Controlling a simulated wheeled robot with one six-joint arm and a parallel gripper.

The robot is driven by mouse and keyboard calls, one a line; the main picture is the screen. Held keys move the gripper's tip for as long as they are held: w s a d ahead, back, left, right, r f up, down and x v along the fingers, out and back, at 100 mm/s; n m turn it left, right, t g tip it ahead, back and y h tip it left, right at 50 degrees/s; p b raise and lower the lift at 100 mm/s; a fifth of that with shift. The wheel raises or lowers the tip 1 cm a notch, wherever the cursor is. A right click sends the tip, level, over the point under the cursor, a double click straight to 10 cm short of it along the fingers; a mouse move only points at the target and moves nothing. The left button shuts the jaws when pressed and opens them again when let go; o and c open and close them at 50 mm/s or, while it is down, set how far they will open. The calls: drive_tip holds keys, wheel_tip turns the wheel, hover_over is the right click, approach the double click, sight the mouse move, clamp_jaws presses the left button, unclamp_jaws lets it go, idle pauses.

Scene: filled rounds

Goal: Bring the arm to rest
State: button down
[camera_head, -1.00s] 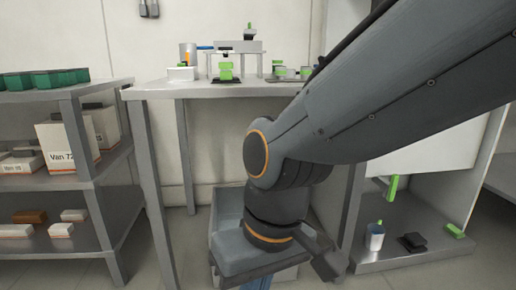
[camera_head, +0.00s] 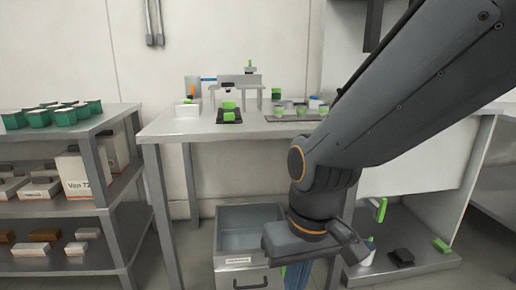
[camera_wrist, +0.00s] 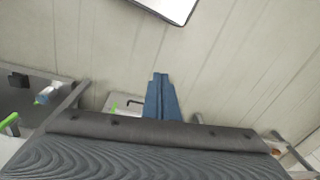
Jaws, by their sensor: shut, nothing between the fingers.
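My arm reaches in from the upper right of the head view and bends down at its grey elbow. My gripper (camera_head: 298,277) shows below the wrist as blue fingers, partly cut off by the lower picture edge. In the wrist view my gripper (camera_wrist: 160,76) is seen as blue fingers lying together, with nothing between them. It hangs in front of the open drawer unit and holds nothing.
An open grey drawer (camera_head: 240,240) stands under the worktable (camera_head: 165,130), close behind my wrist. Shelves with green pots (camera_head: 65,115) and boxes stand at left. A low shelf at right holds a black item (camera_head: 401,257) and a green block (camera_head: 441,245).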

drive_tip(key=s+d+r+m+h+p, duration=0.1)
drive_tip(key=s+d+r+m+p, duration=0.1)
drive_tip(key=d+r+p, duration=1.1)
wheel_tip(320, 180, up, 3)
drive_tip(key=m+p, duration=0.1)
drive_tip(key=p, duration=0.5)
drive_tip(key=shift+f+p, duration=0.15)
drive_tip(key=shift+p, duration=0.25)
